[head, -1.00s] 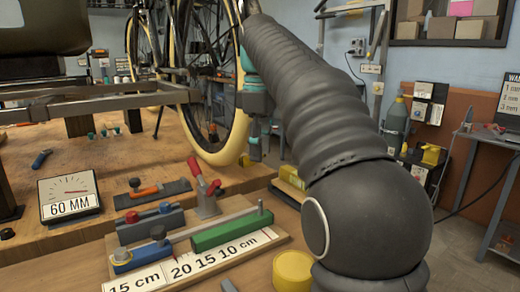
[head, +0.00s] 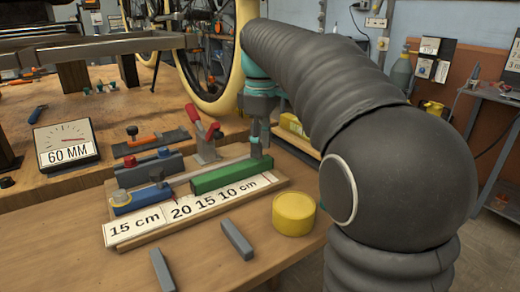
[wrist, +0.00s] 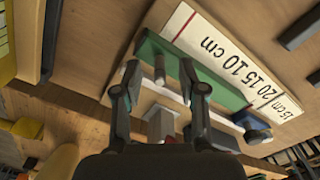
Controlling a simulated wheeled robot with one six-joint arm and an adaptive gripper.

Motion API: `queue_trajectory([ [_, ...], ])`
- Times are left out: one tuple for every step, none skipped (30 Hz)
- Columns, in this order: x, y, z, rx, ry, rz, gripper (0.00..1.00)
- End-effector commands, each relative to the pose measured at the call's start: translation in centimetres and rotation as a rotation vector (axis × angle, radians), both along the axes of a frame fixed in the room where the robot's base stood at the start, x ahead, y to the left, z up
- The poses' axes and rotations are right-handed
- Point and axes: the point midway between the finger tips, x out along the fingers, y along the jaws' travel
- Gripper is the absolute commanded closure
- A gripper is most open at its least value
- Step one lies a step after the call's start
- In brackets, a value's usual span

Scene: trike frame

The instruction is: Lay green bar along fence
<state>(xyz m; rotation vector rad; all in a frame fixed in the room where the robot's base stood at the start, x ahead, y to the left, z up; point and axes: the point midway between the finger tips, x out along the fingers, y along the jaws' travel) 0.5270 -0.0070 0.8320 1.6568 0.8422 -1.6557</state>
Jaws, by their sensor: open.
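The green bar (head: 232,173) lies flat on a wooden board (head: 281,183), behind the white ruler strip (head: 190,210). The pale fence (head: 208,172) runs along its far side; I cannot tell whether they touch. My gripper (head: 261,151) is open, pointing down at the bar's right end. Nothing is clearly held. My fingers hide part of the bar and fence there.
A blue block (head: 141,199) sits at the fence's left end. A red-handled clamp (head: 204,132) stands behind. A yellow round tub (head: 294,213) is right of the board; two grey bars (head: 237,240) lie in front. A 60 MM gauge (head: 66,144) is at left.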

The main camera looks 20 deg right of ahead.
Motion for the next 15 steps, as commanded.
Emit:
queue_trajectory([
  [-0.04, 0.0, -0.42, 0.001, 0.001, 0.0, 0.59],
  [-0.04, 0.0, -0.55, 0.0, 0.0, 0.0, 0.59],
  [-0.04, 0.0, -0.68, 0.0, 0.0, 0.0, 0.59],
  [-0.04, 0.0, -0.75, 0.0, 0.0, 0.0, 0.59],
  [-0.04, 0.0, -0.8, 0.0, 0.0, 0.0, 0.59],
  [-0.04, 0.0, -0.85, 0.0, 0.0, 0.0, 0.59],
  [-0.02, 0.0, -0.86, 0.0, 0.0, 0.0, 0.59],
  [-0.02, 0.0, -0.87, 0.0, 0.0, 0.0, 0.59],
  [-0.02, 0.0, -0.86, 0.0, 0.0, 0.0, 0.59],
  [-0.02, 0.0, -0.86, 0.0, 0.0, 0.0, 0.59],
  [-0.02, 0.0, -0.86, 0.0, 0.0, 0.0, 0.59],
  [-0.02, 0.0, -0.86, 0.0, 0.0, 0.0, 0.59],
  [-0.02, 0.0, -0.86, 0.0, 0.0, 0.0, 0.59],
  [-0.02, 0.01, -0.86, 0.0, 0.0, 0.0, 0.64],
  [-0.02, 0.01, -0.85, 0.0, 0.0, 0.0, 0.74],
])
